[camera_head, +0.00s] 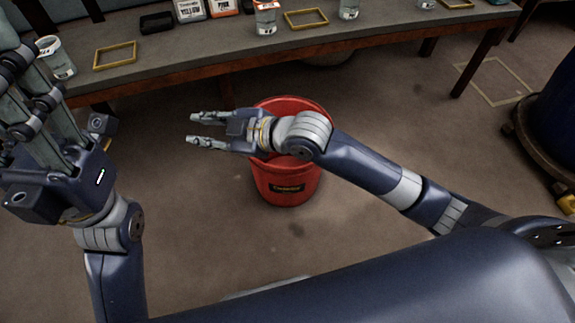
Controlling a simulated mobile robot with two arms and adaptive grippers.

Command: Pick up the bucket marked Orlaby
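A red bucket (283,190) stands upright on the floor in the middle of the head view, in front of the table. A small dark label is on its near side; its lettering is too small to read. My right gripper (192,129) reaches across above the bucket from the right, pointing left. Its two fingers are apart with nothing between them, and its fingertips are left of the bucket. My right wrist hides part of the bucket's rim and opening. My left gripper (22,85) is raised close to the camera at the left, its fingertips at the picture's edge; its opening is unclear.
A long table (215,50) stands behind the bucket with glass jars (266,18), yellow frames (306,19), a black tray (157,22) and cards. A dark blue vat (555,100) is at the right. The floor around the bucket is clear.

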